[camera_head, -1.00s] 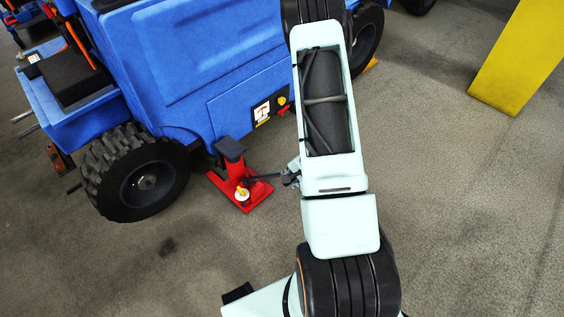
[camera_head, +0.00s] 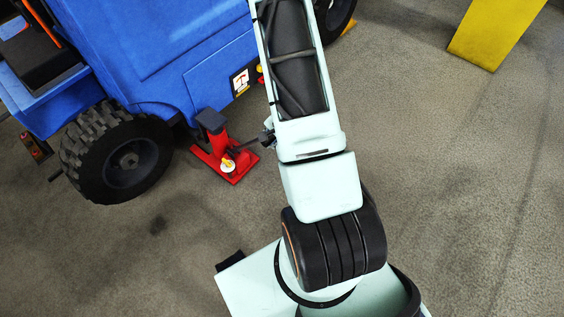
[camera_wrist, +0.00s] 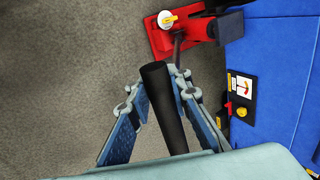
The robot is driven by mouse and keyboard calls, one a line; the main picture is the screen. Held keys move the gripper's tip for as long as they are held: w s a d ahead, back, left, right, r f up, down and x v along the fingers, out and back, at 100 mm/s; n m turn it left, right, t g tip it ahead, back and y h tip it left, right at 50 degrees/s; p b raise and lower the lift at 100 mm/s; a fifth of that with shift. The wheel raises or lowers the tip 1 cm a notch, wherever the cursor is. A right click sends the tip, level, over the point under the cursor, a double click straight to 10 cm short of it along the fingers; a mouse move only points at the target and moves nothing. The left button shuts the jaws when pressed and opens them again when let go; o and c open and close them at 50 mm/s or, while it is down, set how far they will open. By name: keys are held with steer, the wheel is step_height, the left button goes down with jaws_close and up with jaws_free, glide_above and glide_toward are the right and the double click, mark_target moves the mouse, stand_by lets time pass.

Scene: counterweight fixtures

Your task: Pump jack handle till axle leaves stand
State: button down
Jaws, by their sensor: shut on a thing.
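The red jack (camera_head: 238,160) stands on the floor beside the blue vehicle's near wheel, its dark head by the vehicle's lower edge. Its dark handle (camera_head: 246,144) reaches from the jack to my gripper (camera_head: 267,137). In the wrist view the black handle (camera_wrist: 166,110) runs between the fingers of my gripper (camera_wrist: 158,84), which are shut around it. The red jack (camera_wrist: 180,38) is ahead of the fingertips there, with a yellow-and-white knob. The blue vehicle (camera_head: 150,50) hides what is beneath it; I cannot make out the axle or a stand.
The near black wheel (camera_head: 125,160) is left of the jack. A far wheel shows behind my arm. A yellow block (camera_head: 492,30) stands at the upper right. The grey floor on the right is clear.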

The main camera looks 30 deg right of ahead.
steer(key=s+d+f+t+b, duration=0.1)
steer(key=s+d+f+b, duration=0.1)
steer(key=s+f+b, duration=0.4)
steer(key=s+b, duration=0.1)
steer(key=b, duration=0.3)
steer(key=shift+f+t+y, duration=0.3)
steer(key=shift+t+y, duration=0.1)
